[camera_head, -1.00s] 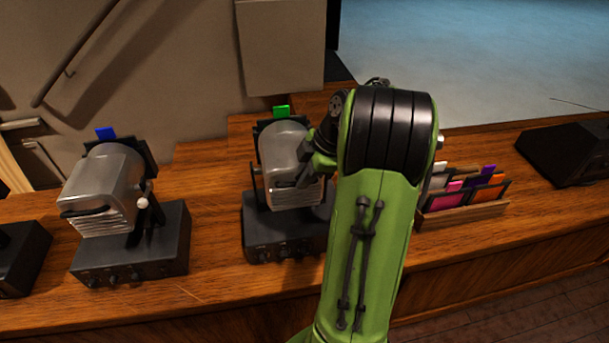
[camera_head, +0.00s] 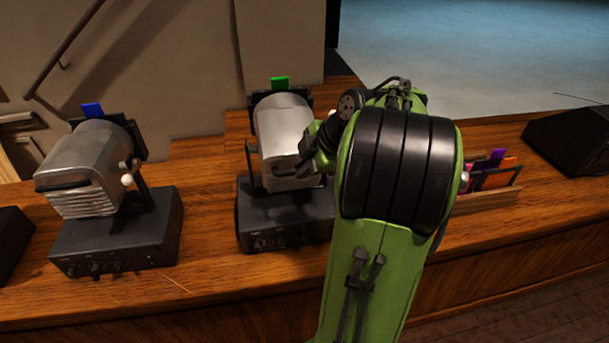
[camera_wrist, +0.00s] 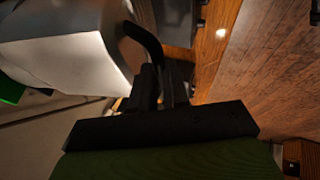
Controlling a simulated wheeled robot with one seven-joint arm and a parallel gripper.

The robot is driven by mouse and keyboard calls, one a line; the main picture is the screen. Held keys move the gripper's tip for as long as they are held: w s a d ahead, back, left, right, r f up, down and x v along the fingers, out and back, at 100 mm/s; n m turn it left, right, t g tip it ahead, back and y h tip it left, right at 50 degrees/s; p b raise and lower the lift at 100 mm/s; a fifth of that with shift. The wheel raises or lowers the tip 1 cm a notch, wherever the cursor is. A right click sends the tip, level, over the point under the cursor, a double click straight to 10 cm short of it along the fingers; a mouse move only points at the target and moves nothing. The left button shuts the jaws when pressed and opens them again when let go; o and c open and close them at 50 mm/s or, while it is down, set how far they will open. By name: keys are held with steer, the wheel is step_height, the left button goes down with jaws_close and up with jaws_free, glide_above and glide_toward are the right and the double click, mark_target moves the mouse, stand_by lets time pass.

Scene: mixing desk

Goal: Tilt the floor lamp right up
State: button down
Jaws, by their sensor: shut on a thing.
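A grey lamp with a green tab (camera_head: 282,122) stands on a black control box on the wooden desk, its housing held in a dark yoke. My gripper (camera_head: 308,168) is at the lower right of this housing, partly hidden by my green arm. In the wrist view, the jaws (camera_wrist: 160,84) are shut on the lamp's dark curved handle (camera_wrist: 145,40). The grey housing (camera_wrist: 65,45) fills the upper left there, with the green tab at the left edge. A second grey lamp with a blue tab (camera_head: 85,165) stands to the left, apart from my gripper.
The wooden desk (camera_head: 205,215) has bare room between the two lamps. A rack of coloured cards (camera_head: 490,185) is right of my arm, partly hidden. A black wedge-shaped box (camera_head: 570,140) lies farther right. Part of another black box (camera_head: 12,240) shows at the left edge.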

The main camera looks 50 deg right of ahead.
step_height(320, 180, down, 9)
steer(key=t+b, duration=0.1)
steer(key=b, duration=1)
steer(key=shift+s+a+r+h, duration=0.15)
steer(key=shift+s+r+h, duration=0.05)
steer(key=shift+s+h, duration=0.1)
steer(key=shift+f+b, duration=0.15)
steer(key=shift+b, duration=0.15)
steer(key=c, duration=1.2)
jaws_free()
steer(key=shift+o, duration=0.4)
steer(key=shift+r, duration=0.25)
